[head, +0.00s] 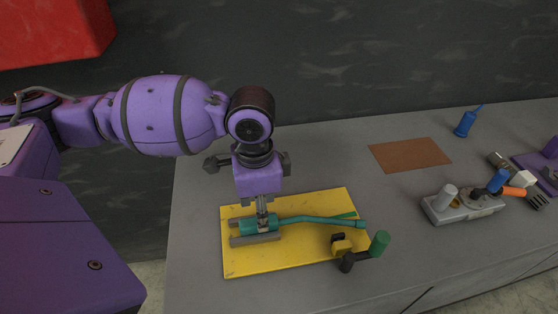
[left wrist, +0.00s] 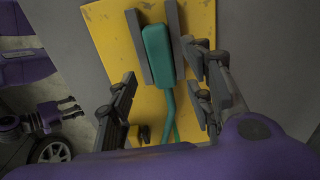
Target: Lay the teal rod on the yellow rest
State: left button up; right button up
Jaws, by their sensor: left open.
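The teal rod (head: 290,220) has a thick end (left wrist: 158,55) and a thin, bent shaft (left wrist: 171,110). It lies over a yellow board (head: 240,265), its thick end between two grey bars (left wrist: 138,45); I cannot tell whether it touches the board. My left gripper (head: 262,215) is directly above the thick end, pointing down. Its fingers (left wrist: 165,95) are spread either side of the rod in the left wrist view, apart from it. A small yellow block with black parts (head: 341,244) sits at the board's right. My right gripper (left wrist: 70,107) appears at the left, fingers apart and empty.
A dark handle with a green knob (head: 379,243) stands by the board's right front corner. A brown mat (head: 410,154) lies empty behind. A grey fixture (head: 465,205) and several tools occupy the right of the grey table. A blue bottle (head: 466,122) stands at the back.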

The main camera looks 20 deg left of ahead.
aim_at(251, 222)
pick_arm(q)
notch_tip(251, 222, down, 3)
jog(key=shift+r, duration=0.1)
jog(key=shift+w+f, duration=0.1)
jog(key=shift+f, duration=0.4)
jog(key=c, duration=1)
grip_shut()
pick_arm(e)
jog(key=shift+w, duration=0.4)
pick_arm(q)
jog(key=shift+s+a, duration=0.25)
jog(key=shift+a, duration=0.2)
jog(key=shift+s+a, duration=0.2)
jog(key=shift+a, duration=0.1)
jog(key=shift+s+a+p, duration=0.15)
jog(key=shift+a+p, duration=0.05)
jog(key=shift+p, duration=0.15)
pick_arm(e)
jog(key=shift+w+r+t, duration=0.4)
jog(key=shift+w+r, duration=0.65)
